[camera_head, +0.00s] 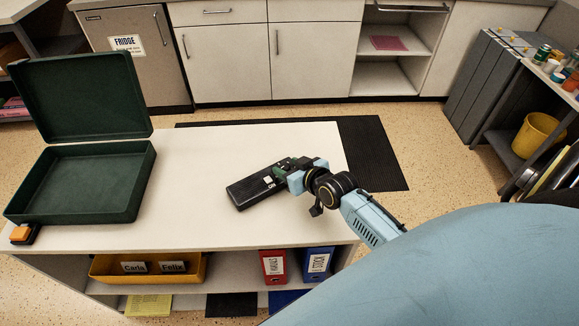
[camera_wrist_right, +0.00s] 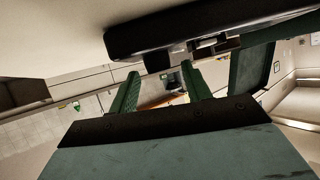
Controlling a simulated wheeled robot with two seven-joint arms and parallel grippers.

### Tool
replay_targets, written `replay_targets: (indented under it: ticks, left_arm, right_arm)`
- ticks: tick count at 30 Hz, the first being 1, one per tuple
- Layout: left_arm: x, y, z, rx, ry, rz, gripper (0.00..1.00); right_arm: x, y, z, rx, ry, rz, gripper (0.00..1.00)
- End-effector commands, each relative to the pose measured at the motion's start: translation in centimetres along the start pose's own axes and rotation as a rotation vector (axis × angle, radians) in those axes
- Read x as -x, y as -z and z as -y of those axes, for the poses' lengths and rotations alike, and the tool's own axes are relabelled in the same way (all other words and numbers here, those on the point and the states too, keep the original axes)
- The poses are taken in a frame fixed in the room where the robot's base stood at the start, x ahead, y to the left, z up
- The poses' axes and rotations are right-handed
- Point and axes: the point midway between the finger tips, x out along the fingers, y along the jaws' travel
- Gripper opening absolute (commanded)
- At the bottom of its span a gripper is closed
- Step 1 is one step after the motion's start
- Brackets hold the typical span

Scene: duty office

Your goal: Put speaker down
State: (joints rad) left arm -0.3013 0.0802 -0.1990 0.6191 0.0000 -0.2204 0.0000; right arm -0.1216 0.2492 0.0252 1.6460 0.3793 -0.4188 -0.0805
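The speaker (camera_head: 256,187) is a long black box with small light labels near its right end. It appears to lie flat on the white tabletop, right of the table's middle. My right gripper (camera_head: 284,168) is at the speaker's right end. In the right wrist view the speaker (camera_wrist_right: 200,30) spans the top, by the pale tabletop. There the two green fingers of my right gripper (camera_wrist_right: 160,70) stand apart, with their tips close to the speaker and no body clamped between them. Whether the tips touch it I cannot tell. My left gripper is not in view.
An open dark green case (camera_head: 92,215) stands at the table's left, beside a small orange-and-black object (camera_head: 24,234). The white tabletop (camera_head: 200,160) is clear between case and speaker. A shelf below holds a yellow bin (camera_head: 200,268) and red (camera_head: 273,268) and blue (camera_head: 318,265) binders.

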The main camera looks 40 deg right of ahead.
Motion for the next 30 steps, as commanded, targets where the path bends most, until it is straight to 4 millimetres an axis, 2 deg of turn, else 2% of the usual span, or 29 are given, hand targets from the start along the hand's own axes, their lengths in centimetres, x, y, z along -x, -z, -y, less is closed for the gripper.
replay_targets:
  ticks: [8, 11, 21, 25, 30]
  left_arm:
    - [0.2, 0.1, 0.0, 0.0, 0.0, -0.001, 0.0]
    - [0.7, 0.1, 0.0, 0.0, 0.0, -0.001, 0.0]
    - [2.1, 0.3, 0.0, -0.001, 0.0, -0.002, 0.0]
    - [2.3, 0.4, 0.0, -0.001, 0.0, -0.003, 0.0]
    - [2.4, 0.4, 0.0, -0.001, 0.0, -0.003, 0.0]
  right_arm:
    - [0.8, 0.0, 0.0, 0.0, 0.0, 0.001, 0.48]
    - [2.2, 0.0, 0.0, 0.0, 0.0, 0.001, 0.48]
    - [9.1, 0.1, 0.0, 0.0, 0.001, 0.001, 0.48]
    - [10.8, 0.1, 0.0, 0.0, 0.001, 0.0, 0.48]
    - [11.9, 0.1, 0.0, 0.0, 0.001, -0.001, 0.48]
